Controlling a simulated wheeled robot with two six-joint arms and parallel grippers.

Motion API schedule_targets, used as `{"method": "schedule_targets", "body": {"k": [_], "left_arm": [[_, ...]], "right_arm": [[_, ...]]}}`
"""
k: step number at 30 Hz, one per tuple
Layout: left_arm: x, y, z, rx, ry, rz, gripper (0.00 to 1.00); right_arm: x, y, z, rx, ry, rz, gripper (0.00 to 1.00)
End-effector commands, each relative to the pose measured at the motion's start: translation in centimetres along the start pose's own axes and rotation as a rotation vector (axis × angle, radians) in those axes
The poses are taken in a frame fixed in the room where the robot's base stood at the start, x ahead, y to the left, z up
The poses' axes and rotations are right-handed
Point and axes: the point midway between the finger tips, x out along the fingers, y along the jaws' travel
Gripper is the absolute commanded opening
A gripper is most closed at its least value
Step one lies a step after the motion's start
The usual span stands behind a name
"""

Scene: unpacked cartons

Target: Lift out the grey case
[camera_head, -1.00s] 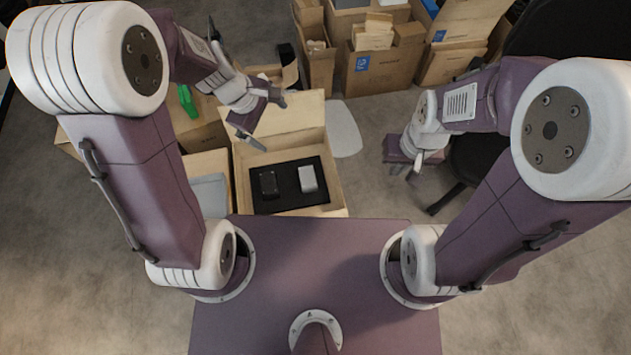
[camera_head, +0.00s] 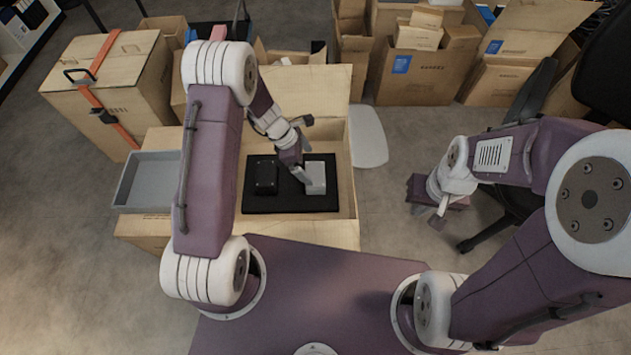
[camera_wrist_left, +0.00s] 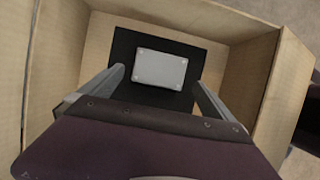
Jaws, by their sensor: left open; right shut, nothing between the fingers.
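The grey case (camera_head: 316,177) sits on a black foam insert (camera_head: 290,203) inside an open carton (camera_head: 346,213). A black box-like item (camera_head: 265,177) sits in the same insert to its left. My left gripper (camera_head: 303,176) is over the carton, right by the grey case. In the left wrist view the grey case (camera_wrist_left: 161,70) lies ahead, between the two spread fingers of my left gripper (camera_wrist_left: 160,85). I cannot tell whether the fingers touch it. My right gripper (camera_head: 440,212) is shut and empty, out to the right above the floor.
The carton's raised back flap (camera_head: 325,85) stands behind my left gripper. A grey tray (camera_head: 148,182) rests on a carton to the left, near a strapped carton (camera_head: 110,85). More cartons (camera_head: 410,78) stand behind. A black chair (camera_head: 530,200) is at right.

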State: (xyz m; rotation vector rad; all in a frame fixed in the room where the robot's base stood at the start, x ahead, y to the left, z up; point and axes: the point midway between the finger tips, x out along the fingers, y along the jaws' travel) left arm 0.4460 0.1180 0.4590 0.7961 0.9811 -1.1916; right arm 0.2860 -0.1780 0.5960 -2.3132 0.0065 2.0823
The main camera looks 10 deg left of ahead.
Motion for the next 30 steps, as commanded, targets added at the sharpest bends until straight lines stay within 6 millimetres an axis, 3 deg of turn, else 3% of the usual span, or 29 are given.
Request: {"method": "schedule_targets", "body": {"k": [2, 8, 16, 23, 29, 30], "left_arm": [[2.1, -0.1, -0.3, 0.003, 0.001, -0.002, 1.00], [2.7, 0.0, -0.1, 0.002, 0.000, 0.000, 1.00], [7.5, -0.1, -0.4, 0.003, 0.001, -0.002, 1.00], [7.5, -0.1, -0.2, 0.002, 0.000, 0.000, 1.00], [7.5, -0.1, -0.2, 0.002, 0.000, 0.000, 0.47], [7.5, -0.1, -0.2, 0.002, 0.000, 0.000, 0.45]], "right_arm": [[1.6, 0.0, 0.2, 0.000, 0.000, 0.000, 0.00], [1.9, 0.0, 0.2, 0.000, -0.001, 0.000, 0.00], [5.5, 0.1, 0.6, 0.000, -0.001, 0.000, 0.00], [5.3, 0.1, 0.6, 0.000, -0.001, 0.000, 0.00], [5.3, 0.1, 0.6, 0.000, -0.001, 0.000, 0.00], [5.3, 0.1, 0.6, 0.000, -0.001, 0.000, 0.00]]}}
